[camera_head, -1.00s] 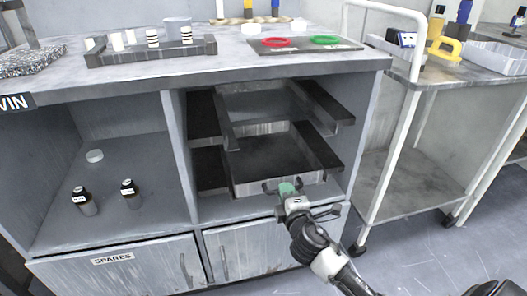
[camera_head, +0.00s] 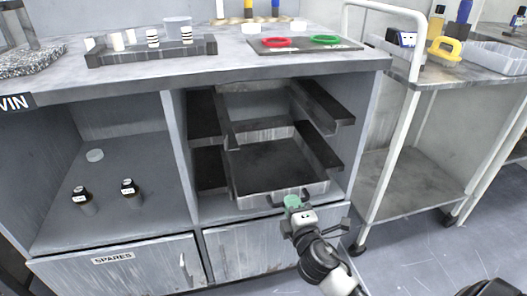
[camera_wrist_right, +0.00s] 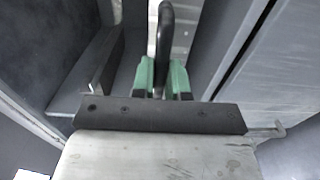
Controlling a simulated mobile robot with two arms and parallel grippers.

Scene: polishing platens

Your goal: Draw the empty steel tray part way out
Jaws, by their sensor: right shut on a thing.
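The steel tray (camera_head: 255,201) sits in the right-hand bay of the cabinet, with dark runners on both sides, its front out toward the bay's opening. Its inside is dark and looks empty. My right gripper (camera_head: 293,202) is at the middle of the tray's front. In the right wrist view its green fingers (camera_wrist_right: 163,80) stand either side of a dark handle bar (camera_wrist_right: 164,35) and are shut on it. The left gripper is not in view.
An upper pair of runners (camera_head: 325,105) juts out above the tray. Closed doors (camera_head: 125,265) lie below. Two small bottles (camera_head: 129,190) stand in the left bay. A white-framed trolley (camera_head: 400,165) stands close on the right.

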